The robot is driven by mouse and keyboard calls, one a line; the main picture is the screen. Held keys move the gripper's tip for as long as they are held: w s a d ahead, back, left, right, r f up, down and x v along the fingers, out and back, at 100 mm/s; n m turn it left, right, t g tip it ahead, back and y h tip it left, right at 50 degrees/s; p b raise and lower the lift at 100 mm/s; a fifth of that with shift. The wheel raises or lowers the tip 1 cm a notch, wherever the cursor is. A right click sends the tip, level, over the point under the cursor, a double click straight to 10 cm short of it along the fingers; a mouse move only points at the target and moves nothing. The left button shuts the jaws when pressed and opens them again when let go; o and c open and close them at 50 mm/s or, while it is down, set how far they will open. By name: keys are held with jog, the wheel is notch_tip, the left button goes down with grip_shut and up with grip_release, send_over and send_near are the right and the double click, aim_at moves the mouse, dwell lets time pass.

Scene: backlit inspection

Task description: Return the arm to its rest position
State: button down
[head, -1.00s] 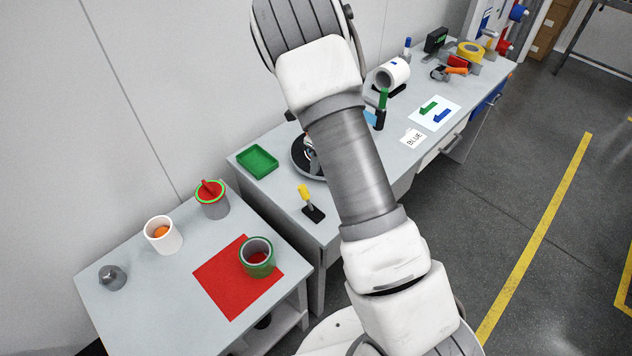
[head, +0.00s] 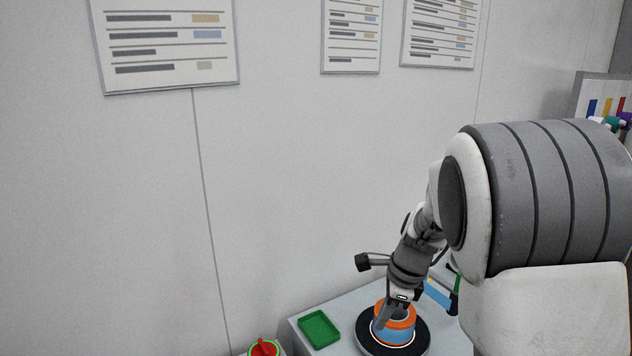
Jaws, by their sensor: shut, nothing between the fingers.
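My arm reaches in from the right of the head view and bends down to my gripper (head: 386,322) near the bottom centre. The gripper points down, with its fingers shut and empty. It is in front of or just over an orange and blue round container (head: 400,334); I cannot tell whether the fingertips touch it. The container stands on a black round stand (head: 424,338) on the grey bench (head: 347,304). My large arm link covers the right part of the bench.
A green tray (head: 319,329) lies on the bench left of the stand. A red item with a green rim (head: 263,348) shows at the bottom edge. A green-and-black upright object (head: 455,290) is close right of my wrist. The wall behind carries posters (head: 167,45); the space before it is clear.

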jog(key=s+r+n+t, duration=0.1)
jog(key=s+r+n, duration=0.3)
jog(key=s+n, duration=0.2)
jog(key=s+r+n+t+h, duration=0.1)
jog(key=s+r+n, duration=0.3)
jog(key=s+n, duration=0.3)
jog(key=s+r+n+t+h+b, duration=0.1)
jog(key=s+r+n, duration=0.3)
jog(key=s+n, duration=0.3)
jog(key=shift+s+d+r+t, duration=0.2)
jog(key=shift+s+t, duration=0.2)
jog(key=shift+s, duration=1.45)
